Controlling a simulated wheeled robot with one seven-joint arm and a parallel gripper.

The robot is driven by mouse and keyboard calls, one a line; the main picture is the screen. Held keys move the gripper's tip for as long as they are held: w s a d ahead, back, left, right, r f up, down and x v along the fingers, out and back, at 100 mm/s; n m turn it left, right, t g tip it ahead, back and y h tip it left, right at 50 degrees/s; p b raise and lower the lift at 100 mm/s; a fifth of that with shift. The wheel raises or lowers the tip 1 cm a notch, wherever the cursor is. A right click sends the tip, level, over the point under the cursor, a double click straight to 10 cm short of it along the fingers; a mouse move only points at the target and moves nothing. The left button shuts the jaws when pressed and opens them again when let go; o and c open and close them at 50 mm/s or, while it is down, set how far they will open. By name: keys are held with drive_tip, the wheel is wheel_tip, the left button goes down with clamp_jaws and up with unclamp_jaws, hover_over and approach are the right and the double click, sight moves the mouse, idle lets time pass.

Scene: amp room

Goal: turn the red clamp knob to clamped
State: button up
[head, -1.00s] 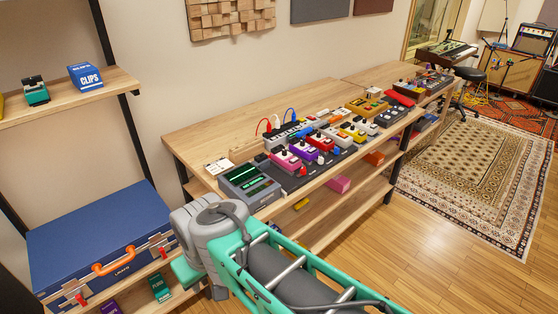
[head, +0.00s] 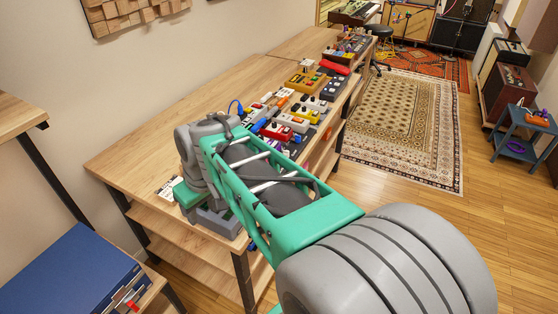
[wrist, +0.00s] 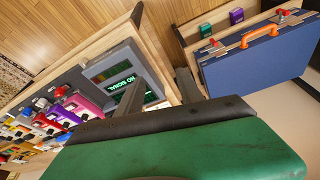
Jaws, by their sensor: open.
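I cannot tell for certain which red part is the clamp knob. In the wrist view a small red knob (wrist: 41,103) shows at the edge of the pedalboard, among coloured pedals, its setting too small to read. Red latches (wrist: 218,43) also show on the blue case (wrist: 255,58). My gripper (wrist: 158,78) is open in the wrist view, its dark fingers apart with nothing seen between them. It points toward the shelf end near a grey device with a green screen (wrist: 108,72). In the head view my arm hides the fingers and the near pedals.
The wooden table (head: 150,140) runs along the wall, with shelves below and several pedals (head: 295,122) on top. The blue case (head: 65,275) is at lower left. A patterned rug (head: 400,125) and open floor lie to the right, with a small blue side table (head: 525,130).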

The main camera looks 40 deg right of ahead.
drive_tip(key=w+d+f+n+p, duration=0.1)
drive_tip(key=w+d, duration=0.3)
drive_tip(key=d, duration=0.8)
drive_tip(key=w+d+f+n+p, duration=0.1)
drive_tip(key=w+d, duration=0.4)
drive_tip(key=d, duration=0.6)
drive_tip(key=s+d+f+t+y, duration=0.15)
drive_tip(key=d+f, duration=0.25)
drive_tip(key=d, duration=0.6)
drive_tip(key=shift+n, duration=0.4)
drive_tip(key=p+x, duration=0.1)
drive_tip(key=x, duration=0.5)
drive_tip(key=shift+s+a+f, duration=0.1)
drive_tip(key=shift+s+a, duration=0.05)
drive_tip(key=shift+f+g, duration=0.25)
drive_tip(key=shift+f, duration=0.15)
clamp_jaws()
